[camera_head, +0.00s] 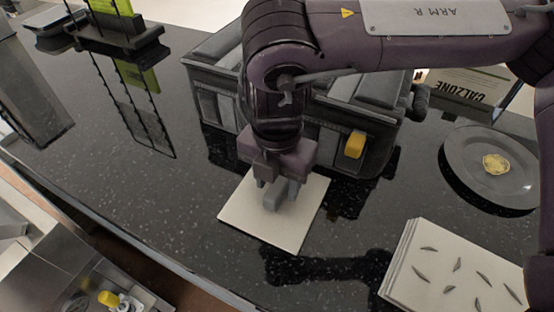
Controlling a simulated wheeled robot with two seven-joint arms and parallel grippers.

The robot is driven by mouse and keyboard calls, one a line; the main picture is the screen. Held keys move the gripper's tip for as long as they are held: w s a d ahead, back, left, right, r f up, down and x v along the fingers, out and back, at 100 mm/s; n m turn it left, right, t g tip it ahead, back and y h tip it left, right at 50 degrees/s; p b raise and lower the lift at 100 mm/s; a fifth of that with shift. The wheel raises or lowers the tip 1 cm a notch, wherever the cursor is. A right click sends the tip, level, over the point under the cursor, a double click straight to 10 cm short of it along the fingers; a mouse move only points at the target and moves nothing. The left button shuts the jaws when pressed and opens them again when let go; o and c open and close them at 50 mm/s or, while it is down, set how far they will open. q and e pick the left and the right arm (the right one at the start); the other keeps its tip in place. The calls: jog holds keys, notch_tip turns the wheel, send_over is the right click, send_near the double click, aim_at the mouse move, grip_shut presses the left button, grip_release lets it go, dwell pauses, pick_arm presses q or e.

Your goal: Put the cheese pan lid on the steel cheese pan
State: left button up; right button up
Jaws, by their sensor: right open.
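My right gripper (275,192) points down over a white square sheet or board (245,219) on the dark speckled counter. Its fingers are open, and I see nothing held between them. I cannot tell whether they touch the white square. I cannot clearly make out the cheese pan lid. Steel equipment (60,270) with a yellow-topped part (108,298) shows at the bottom left, cut off by the frame; I cannot tell whether the steel cheese pan is part of it. My left gripper is not in view.
A dark grey appliance with a yellow part (355,145) stands right behind the gripper. A grey plate (468,172) holds a small yellow piece. A patterned white stack (402,262) lies at the front right. A sign reading CALZONE (468,84) stands behind.

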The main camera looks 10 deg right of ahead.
aim_at(277, 185)
notch_tip(277, 185, up, 12)
jog(key=shift+f, duration=0.2)
dwell(0.6)
